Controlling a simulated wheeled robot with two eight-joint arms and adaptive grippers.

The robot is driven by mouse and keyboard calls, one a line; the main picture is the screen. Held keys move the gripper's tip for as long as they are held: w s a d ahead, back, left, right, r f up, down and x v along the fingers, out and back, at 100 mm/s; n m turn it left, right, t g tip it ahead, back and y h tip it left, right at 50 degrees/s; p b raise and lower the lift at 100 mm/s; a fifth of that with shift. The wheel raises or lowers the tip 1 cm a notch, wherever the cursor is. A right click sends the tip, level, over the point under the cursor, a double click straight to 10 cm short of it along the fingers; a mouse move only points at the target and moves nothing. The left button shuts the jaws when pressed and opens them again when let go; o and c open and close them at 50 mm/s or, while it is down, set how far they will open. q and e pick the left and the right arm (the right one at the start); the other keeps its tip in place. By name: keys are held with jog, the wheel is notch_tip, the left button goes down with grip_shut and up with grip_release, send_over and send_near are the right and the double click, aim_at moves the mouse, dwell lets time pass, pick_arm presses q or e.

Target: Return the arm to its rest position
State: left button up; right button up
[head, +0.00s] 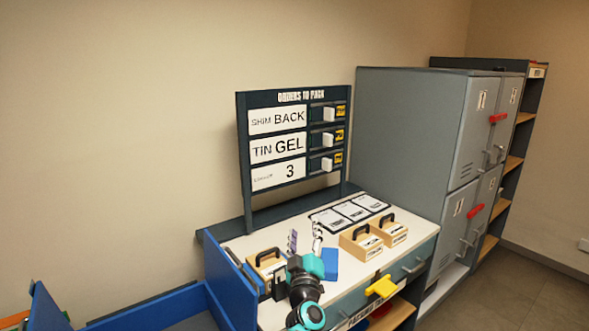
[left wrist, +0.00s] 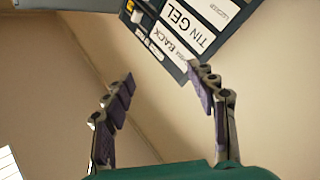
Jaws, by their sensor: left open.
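My left arm reaches up over the packing bench (head: 385,205), with its teal wrist near the front of the bench top. My left gripper (head: 305,238) points up and away, open, with nothing between its fingers. In the left wrist view the two purple-padded fingers (left wrist: 163,82) stand wide apart, with only bare wall between them. The orders board (head: 293,145) stands at the back of the bench and reads BACK, GEL and 3. It also shows tilted in the left wrist view (left wrist: 200,35), beyond the fingers and clear of them. My right gripper is not in view.
Wooden boxes with dark handles (head: 361,243) stand right of my gripper, and another box (head: 267,262) stands left. A blue block (head: 329,264) lies close to the wrist. Grey lockers (head: 410,130) stand at the right.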

pick_arm(q)
jog(key=s+a+f+m+g+h, duration=0.1)
jog(key=s+a+m+g+h, duration=0.1)
jog(key=s+a+m+g, duration=0.3)
jog(key=s+m+h, duration=0.2)
jog(key=s+h, duration=0.1)
jog(key=s, duration=0.3)
jog(key=s+a+f+g+y, duration=0.1)
jog(key=s+a+f+g, duration=0.2)
jog(key=s+a+f, duration=0.2)
jog(key=s+a+f+g+y, duration=0.2)
jog(key=s+a+f, duration=0.3)
jog(key=s, duration=0.6)
jog(key=s+a+f+m+g+y, duration=0.1)
jog(key=s+a+f+g+y, duration=0.1)
jog(key=s+a+f, duration=0.3)
jog(key=s+f+g, duration=0.1)
jog(key=s+f, duration=0.2)
jog(key=shift+s+a+g, duration=0.25)
jog(key=shift+s+g, duration=0.1)
jog(key=shift+g, duration=0.05)
jog(key=shift+f, duration=0.1)
